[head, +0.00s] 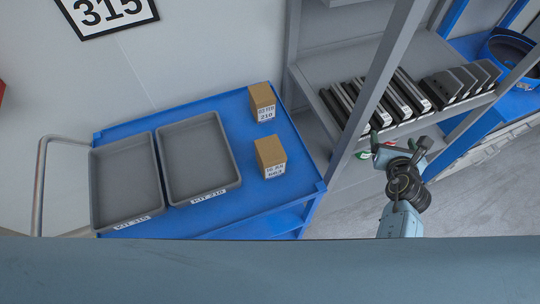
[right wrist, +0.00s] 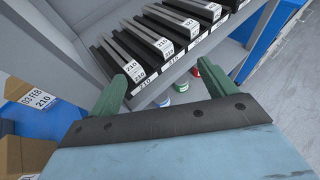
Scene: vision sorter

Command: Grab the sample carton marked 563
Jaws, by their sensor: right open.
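Two brown cartons stand upright on the blue cart. The rear carton (head: 262,95) has a white label reading 210. The nearer carton (head: 269,150) has a label whose number I cannot read clearly. In the right wrist view a carton labelled 210 (right wrist: 28,82) is at the left edge, with part of another carton (right wrist: 28,155) below it. My right gripper (head: 400,145) is open and empty, right of the cart in front of the shelf. Its two green fingers (right wrist: 169,72) are apart in the right wrist view. My left gripper is not in view.
Two grey trays (head: 92,190) (head: 168,155) lie on the left of the blue cart (head: 235,203). A grey shelf (head: 408,122) holds a row of dark labelled items (head: 400,95). Its upright post (head: 367,100) stands between the cart and my right gripper. Small cans (right wrist: 181,86) sit below.

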